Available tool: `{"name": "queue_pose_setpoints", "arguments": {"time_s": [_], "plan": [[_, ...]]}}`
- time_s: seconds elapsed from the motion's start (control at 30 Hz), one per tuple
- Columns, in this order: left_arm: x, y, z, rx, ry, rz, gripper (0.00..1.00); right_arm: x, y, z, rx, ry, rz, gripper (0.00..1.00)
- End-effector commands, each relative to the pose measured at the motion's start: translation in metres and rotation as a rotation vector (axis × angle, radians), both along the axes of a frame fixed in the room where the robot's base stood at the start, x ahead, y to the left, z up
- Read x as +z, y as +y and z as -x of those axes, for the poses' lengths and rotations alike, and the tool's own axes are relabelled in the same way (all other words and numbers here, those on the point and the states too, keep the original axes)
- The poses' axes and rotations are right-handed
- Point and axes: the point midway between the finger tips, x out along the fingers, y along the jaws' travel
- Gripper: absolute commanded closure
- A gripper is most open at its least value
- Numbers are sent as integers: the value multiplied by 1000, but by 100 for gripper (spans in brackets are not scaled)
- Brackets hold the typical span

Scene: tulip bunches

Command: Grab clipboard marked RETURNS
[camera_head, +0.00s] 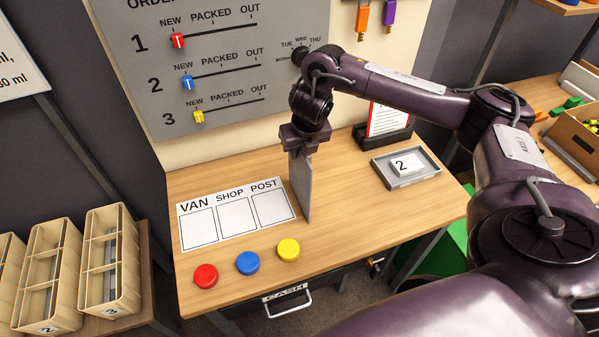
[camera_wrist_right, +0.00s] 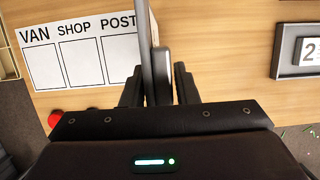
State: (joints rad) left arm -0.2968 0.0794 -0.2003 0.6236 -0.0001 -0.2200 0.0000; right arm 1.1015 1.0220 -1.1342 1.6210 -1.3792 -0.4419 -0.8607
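A thin grey board (camera_head: 301,188), seen almost edge-on, hangs upright below my right gripper (camera_head: 303,150) over the middle of the wooden table. It looks like a clipboard, but its face is turned away and I can read no RETURNS marking. In the right wrist view the board (camera_wrist_right: 155,45) runs between the two dark fingers of my right gripper (camera_wrist_right: 158,90), which appear closed on it. I cannot tell whether its lower edge touches the table. My left gripper is not in view.
On the table (camera_head: 350,215) lie a VAN SHOP POST sheet (camera_head: 237,215) and red (camera_head: 205,275), blue (camera_head: 247,263) and yellow (camera_head: 288,249) buttons. A tray marked 2 (camera_head: 390,183) and a black stand (camera_head: 372,142) holding a red-edged card are right. An orders board (camera_head: 215,40) stands behind.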

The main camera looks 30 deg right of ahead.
Motion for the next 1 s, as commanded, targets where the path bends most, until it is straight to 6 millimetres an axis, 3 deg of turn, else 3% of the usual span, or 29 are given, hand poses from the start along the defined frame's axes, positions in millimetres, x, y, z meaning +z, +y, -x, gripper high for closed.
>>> {"name": "queue_pose_setpoints", "arguments": {"time_s": [0.03,0.2,0.67,0.87,1.0], "plan": [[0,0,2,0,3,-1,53,0,0,0,0,0,0,80],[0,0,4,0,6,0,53,0,0,0,0,0,0,100],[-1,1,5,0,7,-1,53,4,0,-1,-1,-2,-1,100],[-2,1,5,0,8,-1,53,26,0,-1,0,-5,-1,100],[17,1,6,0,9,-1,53,65,-1,-2,0,-10,2,100]]}}
